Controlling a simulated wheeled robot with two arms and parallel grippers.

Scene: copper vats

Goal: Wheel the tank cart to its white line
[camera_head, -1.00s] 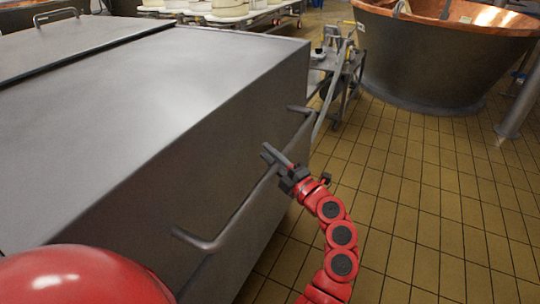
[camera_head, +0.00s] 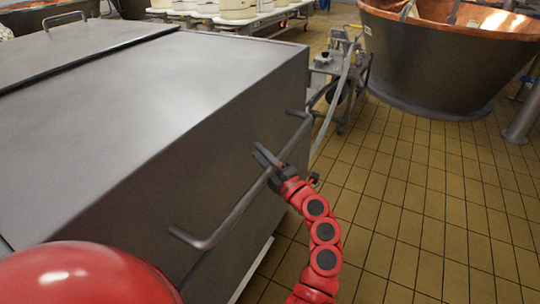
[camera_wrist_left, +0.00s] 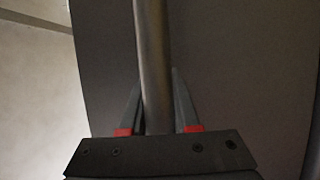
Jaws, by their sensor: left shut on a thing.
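The tank cart (camera_head: 150,120) is a large grey metal box with a flat lid, filling the left and middle of the head view. A bar handle (camera_head: 235,215) runs along its near right side. My left gripper (camera_head: 268,164) is shut around this handle. The left wrist view shows the bar (camera_wrist_left: 152,60) upright between the two fingers. A thin pale strip (camera_head: 256,268) shows on the floor along the cart's lower edge; I cannot tell whether it is the white line. My right gripper is not in view.
A big copper-lined vat (camera_head: 430,60) stands at the back right. A metal wheeled frame (camera_head: 340,80) stands just past the cart's far corner. A white table (camera_head: 260,18) with pale tubs is behind. Tan tiled floor (camera_head: 430,200) is clear on the right.

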